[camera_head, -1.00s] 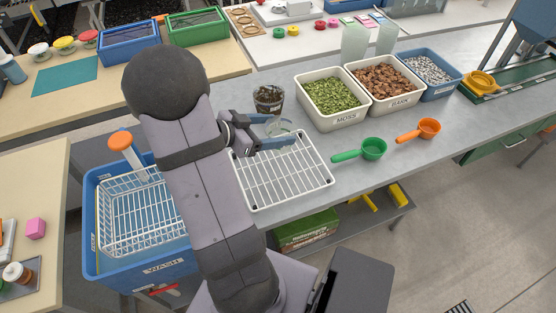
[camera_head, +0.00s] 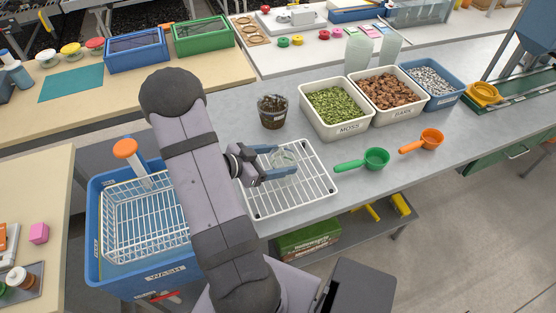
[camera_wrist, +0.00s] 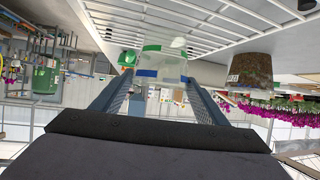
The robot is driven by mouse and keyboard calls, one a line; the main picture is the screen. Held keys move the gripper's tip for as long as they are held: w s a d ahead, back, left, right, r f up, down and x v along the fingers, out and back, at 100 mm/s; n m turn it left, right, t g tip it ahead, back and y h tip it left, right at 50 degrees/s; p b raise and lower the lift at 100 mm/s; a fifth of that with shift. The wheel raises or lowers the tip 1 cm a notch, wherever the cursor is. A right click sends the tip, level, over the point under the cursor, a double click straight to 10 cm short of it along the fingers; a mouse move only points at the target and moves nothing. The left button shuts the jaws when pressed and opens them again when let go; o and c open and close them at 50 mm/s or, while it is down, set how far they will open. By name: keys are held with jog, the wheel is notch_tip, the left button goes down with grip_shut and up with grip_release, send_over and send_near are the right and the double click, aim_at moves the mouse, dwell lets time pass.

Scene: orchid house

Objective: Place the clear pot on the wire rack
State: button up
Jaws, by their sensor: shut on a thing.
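The clear pot (camera_head: 283,160) is between the fingers of my gripper (camera_head: 277,162), which is shut on it. In the wrist view the pot (camera_wrist: 163,62) sits between the two blue-grey fingertips, and the view is upside down. The white wire rack (camera_head: 310,192) lies on the grey bench. The pot is over the rack's upper middle part in the head view. The wire bars (camera_wrist: 200,20) lie close to the pot in the wrist view. I cannot tell whether the pot touches them.
A dark pot filled with bark (camera_head: 272,112) stands just behind the rack. The moss tray (camera_head: 338,110) and bark tray (camera_head: 385,94) are behind to the right. A green scoop (camera_head: 375,159) lies right of the rack. The blue wash tub (camera_head: 110,275) is at left.

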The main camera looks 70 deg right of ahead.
jog(key=shift+f, duration=0.35)
jog(key=shift+f, duration=0.15)
jog(key=o, duration=1.1)
jog(key=b+v, duration=0.2)
jog(key=v, duration=1)
jog(key=shift+r, duration=0.2)
jog(key=shift+w, duration=0.1)
